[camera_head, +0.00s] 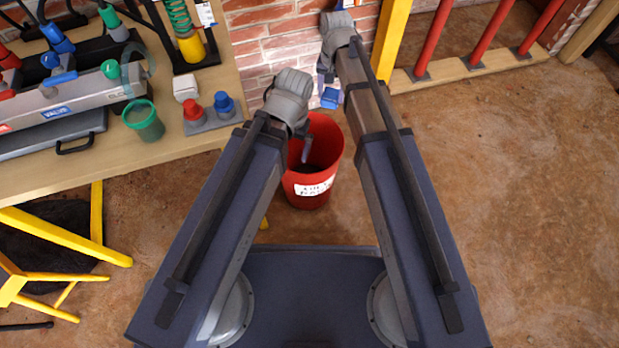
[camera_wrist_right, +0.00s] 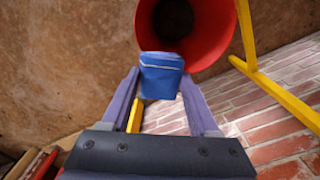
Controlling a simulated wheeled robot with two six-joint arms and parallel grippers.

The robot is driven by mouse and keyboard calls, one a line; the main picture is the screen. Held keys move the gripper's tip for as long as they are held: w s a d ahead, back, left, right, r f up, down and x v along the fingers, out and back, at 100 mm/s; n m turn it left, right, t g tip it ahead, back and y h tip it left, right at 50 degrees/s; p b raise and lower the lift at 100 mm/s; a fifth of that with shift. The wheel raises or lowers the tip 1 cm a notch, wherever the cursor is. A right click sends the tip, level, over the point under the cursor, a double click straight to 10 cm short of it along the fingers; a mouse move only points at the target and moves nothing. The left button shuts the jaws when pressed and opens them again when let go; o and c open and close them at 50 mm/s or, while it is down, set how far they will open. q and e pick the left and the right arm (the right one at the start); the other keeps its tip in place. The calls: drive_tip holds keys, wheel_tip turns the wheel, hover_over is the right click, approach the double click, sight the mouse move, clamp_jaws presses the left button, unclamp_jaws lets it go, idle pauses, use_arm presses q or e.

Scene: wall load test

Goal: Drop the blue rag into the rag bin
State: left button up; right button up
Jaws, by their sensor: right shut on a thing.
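The blue rag (camera_head: 330,98) is a small folded block held in my right gripper (camera_head: 328,84), just behind the bin in the head view. In the right wrist view the rag (camera_wrist_right: 162,76) sits between the tips of the two fingers of my right gripper (camera_wrist_right: 161,87). The rag bin (camera_head: 327,138) is a red round bin with a white label, standing on the floor. Its open mouth (camera_wrist_right: 222,40) shows beyond the rag in the right wrist view. My left gripper (camera_head: 306,148) is mostly hidden under its wrist, over the bin in the head view; its fingers are unclear.
A yellow post (camera_head: 391,40) and brick wall (camera_head: 268,40) stand behind the bin. The floor at the right is clear.

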drive_tip(key=s+a+f+m+b, duration=0.1)
drive_tip(key=a+f+b, duration=0.4)
drive_tip(key=f+b, duration=0.6)
drive_tip(key=shift+s+f, duration=0.7)
drive_tip(key=shift+f, duration=0.3)
drive_tip(key=shift+a, duration=0.1)
drive_tip(key=shift+f, duration=0.1)
wheel_tip(320, 180, down, 6)
drive_tip(key=b, duration=0.6)
drive_tip(key=o, duration=1.3)
drive_tip(key=shift+c, duration=0.2)
drive_tip(key=shift+r, duration=0.2)
